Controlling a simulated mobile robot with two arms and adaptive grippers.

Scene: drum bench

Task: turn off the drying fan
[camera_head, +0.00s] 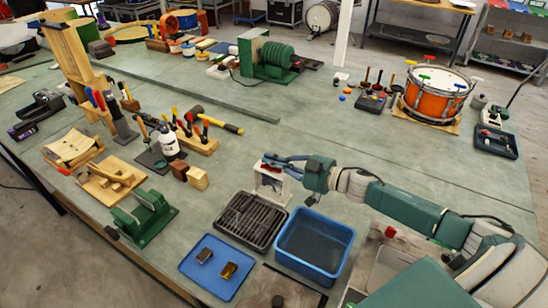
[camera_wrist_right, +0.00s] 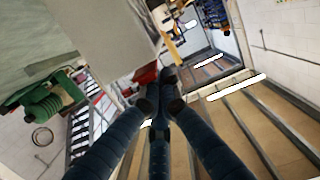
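A small white upright unit (camera_head: 259,183), which appears to be the drying fan, stands behind the black slatted rack (camera_head: 254,220) in the head view. The fan's switch cannot be made out. My left gripper is not in view.
A blue basin (camera_head: 314,245) stands right of the rack, below my right forearm. A green vise-like fixture (camera_head: 146,218) and wooden blocks stand left. Bench behind the fan is clear.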

